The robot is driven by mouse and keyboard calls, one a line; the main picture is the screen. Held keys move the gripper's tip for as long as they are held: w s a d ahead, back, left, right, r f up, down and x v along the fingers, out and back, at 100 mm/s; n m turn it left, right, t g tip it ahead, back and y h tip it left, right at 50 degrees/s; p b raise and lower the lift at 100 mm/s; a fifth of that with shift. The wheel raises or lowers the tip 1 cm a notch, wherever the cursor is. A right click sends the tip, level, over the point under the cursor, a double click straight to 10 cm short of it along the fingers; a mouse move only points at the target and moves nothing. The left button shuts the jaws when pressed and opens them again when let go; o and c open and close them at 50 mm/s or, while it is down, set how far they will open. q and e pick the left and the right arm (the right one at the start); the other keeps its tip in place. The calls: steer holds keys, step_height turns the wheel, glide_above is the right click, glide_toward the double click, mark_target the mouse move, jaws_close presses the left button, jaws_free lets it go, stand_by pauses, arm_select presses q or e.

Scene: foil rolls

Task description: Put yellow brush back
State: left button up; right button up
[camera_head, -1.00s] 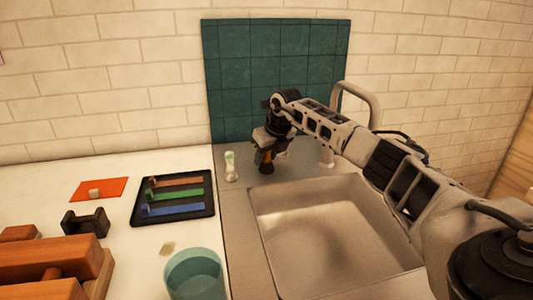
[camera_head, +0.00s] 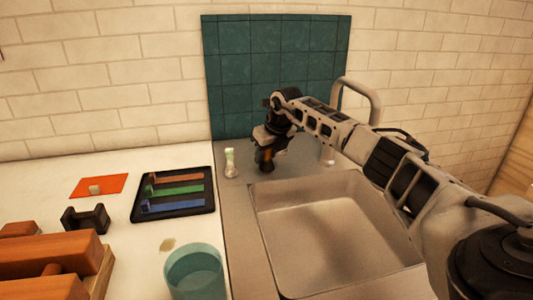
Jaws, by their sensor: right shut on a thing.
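My right gripper (camera_head: 267,150) points down behind the sink, near the teal tiled panel. It is shut on a small dark object with an orange-yellow part (camera_head: 265,158), which looks like the yellow brush. The fingers hide much of it, and I cannot tell whether its base rests on the counter. A small white and pale green bottle-like item (camera_head: 230,163) stands just left of it, apart from the gripper. My left gripper is not in view.
The sink basin (camera_head: 335,235) lies in front of my right gripper, with a faucet (camera_head: 360,100) behind. A black tray (camera_head: 173,211) with brown, green and blue strips is left.

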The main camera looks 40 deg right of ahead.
steer(key=shift+f, duration=0.55)
stand_by(0.4)
steer(key=o, duration=1.5)
steer(key=shift+o, duration=0.2)
